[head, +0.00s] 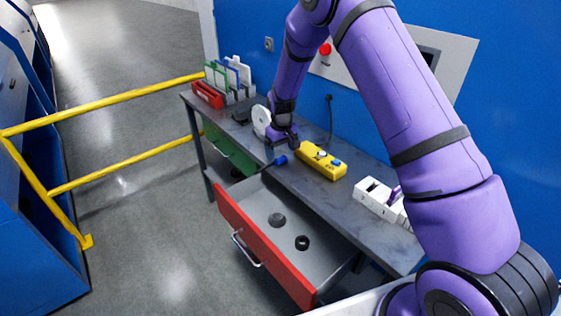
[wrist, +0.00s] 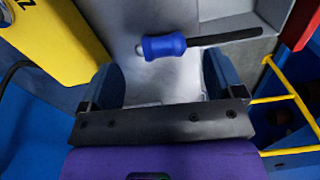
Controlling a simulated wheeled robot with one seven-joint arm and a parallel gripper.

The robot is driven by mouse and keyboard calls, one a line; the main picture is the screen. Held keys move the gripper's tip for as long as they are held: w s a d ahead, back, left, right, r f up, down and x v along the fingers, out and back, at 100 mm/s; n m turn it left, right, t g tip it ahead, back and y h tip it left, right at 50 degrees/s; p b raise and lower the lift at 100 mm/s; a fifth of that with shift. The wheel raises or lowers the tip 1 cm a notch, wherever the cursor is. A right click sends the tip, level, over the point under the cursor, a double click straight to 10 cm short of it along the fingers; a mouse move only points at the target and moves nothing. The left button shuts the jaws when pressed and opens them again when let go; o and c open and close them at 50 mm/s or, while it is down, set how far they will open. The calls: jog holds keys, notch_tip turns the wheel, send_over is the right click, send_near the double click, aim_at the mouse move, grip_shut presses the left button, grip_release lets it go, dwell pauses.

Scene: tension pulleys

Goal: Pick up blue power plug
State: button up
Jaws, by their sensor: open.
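The blue power plug (head: 281,160) lies near the front edge of the workbench, above the open drawer. In the wrist view the plug (wrist: 164,46) lies sideways, with a black cable running to the right. A short pale prong shows at its left end. My gripper (head: 283,140) is above the bench, close behind the plug. In the wrist view my gripper (wrist: 160,88) is open and empty. Its two dark fingers are spread apart, and the plug lies beyond them, roughly centred between them. Nothing is between the fingertips.
A yellow power box (head: 321,161) stands right of the plug. A red drawer (head: 262,243) is pulled out below, with two dark round parts inside. A white disc (head: 261,121) and a red rack (head: 208,94) stand further left. White blocks (head: 378,196) sit at right.

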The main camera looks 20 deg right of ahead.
aim_at(281, 157)
notch_tip(281, 157, down, 4)
jog(key=shift+r, duration=0.1)
jog(key=shift+c, duration=0.2)
jog(key=c, duration=1)
jog(key=shift+c, duration=0.2)
jog(key=shift+r, duration=0.2)
